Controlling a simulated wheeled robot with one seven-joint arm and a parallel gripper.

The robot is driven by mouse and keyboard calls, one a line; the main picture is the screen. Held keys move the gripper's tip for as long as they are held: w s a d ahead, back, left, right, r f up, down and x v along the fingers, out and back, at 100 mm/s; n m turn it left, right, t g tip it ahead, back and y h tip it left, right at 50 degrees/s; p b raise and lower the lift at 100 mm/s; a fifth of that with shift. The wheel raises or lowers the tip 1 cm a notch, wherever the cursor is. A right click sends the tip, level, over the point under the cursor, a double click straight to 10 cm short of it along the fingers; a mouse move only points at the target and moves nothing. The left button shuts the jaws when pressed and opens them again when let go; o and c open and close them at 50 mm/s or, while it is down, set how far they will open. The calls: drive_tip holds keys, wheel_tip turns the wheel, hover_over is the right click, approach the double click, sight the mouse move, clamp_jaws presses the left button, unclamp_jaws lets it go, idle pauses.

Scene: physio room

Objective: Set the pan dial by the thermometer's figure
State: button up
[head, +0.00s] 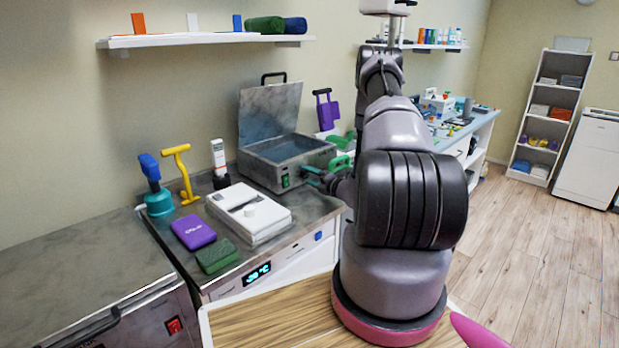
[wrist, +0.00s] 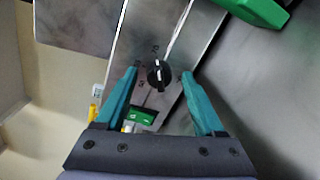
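The pan (head: 290,150) is a metal box with its lid raised, on the counter in the head view. Its dial (wrist: 157,73) is a black knob with a white line on the metal front, with small marks around it too blurred to read. My gripper (wrist: 160,75) is open, its teal fingers on either side of the dial; contact cannot be told. In the head view my gripper (head: 327,180) is at the pan's front right and the dial cannot be made out. A white upright device (head: 218,153) in a black base, possibly the thermometer, shows no readable figure.
A green-lit switch (head: 285,182) is on the pan's front; it also shows in the wrist view (wrist: 141,116). A white box (head: 248,212), purple case (head: 193,232) and green block (head: 217,256) lie in front. A lit counter display (head: 257,273) seems to read 39 °C.

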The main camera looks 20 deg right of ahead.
drive_tip(key=v, duration=1)
drive_tip(key=shift+s+d, duration=0.1)
drive_tip(key=shift+s, duration=0.25)
drive_tip(key=s+a+r+n+g+y, duration=0.1)
drive_tip(key=a+r+n+g+y, duration=0.7)
drive_tip(key=a+r+n, duration=0.95)
drive_tip(key=s+a+r+n+g+h, duration=0.3)
drive_tip(key=s+a+r+n, duration=0.1)
drive_tip(key=s+r+n, duration=0.35)
drive_tip(key=s+a+r+n+g+h, duration=0.2)
drive_tip(key=s+a+r+n+g, duration=0.2)
drive_tip(key=s+r+n, duration=0.4)
drive_tip(key=s+d+r+n+t+h, duration=0.3)
drive_tip(key=s+r+n+t+h, duration=0.2)
drive_tip(key=s+n, duration=0.4)
wheel_tip(320, 180, up, 3)
drive_tip(key=shift+s+d+f+n+t+h, duration=0.2)
drive_tip(key=shift+s+d+n+t+h, duration=0.15)
drive_tip(key=shift+h, duration=0.35)
